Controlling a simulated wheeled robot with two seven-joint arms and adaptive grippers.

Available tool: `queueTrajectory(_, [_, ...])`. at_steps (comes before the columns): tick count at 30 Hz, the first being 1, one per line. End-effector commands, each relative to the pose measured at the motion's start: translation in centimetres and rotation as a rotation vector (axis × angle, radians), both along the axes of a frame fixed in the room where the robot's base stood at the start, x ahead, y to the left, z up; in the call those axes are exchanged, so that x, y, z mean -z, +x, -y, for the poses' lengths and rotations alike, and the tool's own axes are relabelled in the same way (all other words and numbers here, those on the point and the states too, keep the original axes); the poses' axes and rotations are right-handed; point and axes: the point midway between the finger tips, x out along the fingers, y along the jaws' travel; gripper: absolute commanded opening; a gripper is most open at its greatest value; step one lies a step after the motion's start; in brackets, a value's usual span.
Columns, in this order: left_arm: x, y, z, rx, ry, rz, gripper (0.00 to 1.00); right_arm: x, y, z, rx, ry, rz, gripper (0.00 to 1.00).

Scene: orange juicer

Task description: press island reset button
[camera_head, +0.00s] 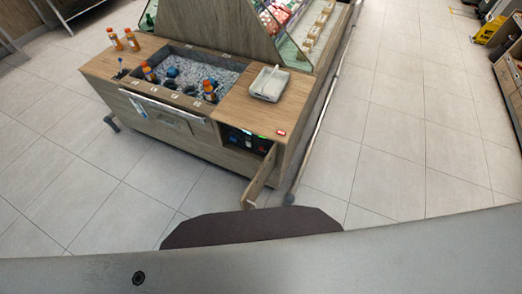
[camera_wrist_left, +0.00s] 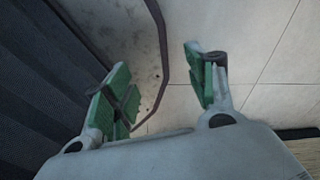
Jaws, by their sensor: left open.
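The wooden island (camera_head: 180,120) stands ahead in the head view, left of the middle. At its right front end a small cabinet door (camera_head: 258,178) hangs open. Behind it is a dark recess with a panel (camera_head: 246,140) showing small green, red and blue spots. A small red and white spot (camera_head: 281,133) sits at the corner right of the recess. I cannot tell which of these is the reset button. My left gripper (camera_wrist_left: 157,75) is open and empty, with green pads, above the floor in the left wrist view. My right gripper is out of view.
The island holds an ice-filled bin (camera_head: 190,72) with bottles, a white tray (camera_head: 269,84) and orange bottles (camera_head: 132,40). A rail (camera_head: 325,110) runs along its right side. Tiled floor is clear to the right. A yellow object (camera_head: 489,30) stands far right.

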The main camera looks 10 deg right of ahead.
Motion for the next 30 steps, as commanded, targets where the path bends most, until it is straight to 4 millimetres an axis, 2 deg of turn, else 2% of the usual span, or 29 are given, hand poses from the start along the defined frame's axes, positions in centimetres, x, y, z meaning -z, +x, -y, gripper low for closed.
queueTrajectory(25, [0.0, 0.01, 0.02, 0.0, 0.0, 0.0, 0.56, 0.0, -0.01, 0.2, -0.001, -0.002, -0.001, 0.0])
queueTrajectory(26, [0.0, 0.01, 0.02, 0.0, 0.0, 0.0, 0.55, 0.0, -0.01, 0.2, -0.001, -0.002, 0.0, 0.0])
queueTrajectory(30, [0.0, 0.01, 0.02, 0.0, 0.0, 0.0, 0.37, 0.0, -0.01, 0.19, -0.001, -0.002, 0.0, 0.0])
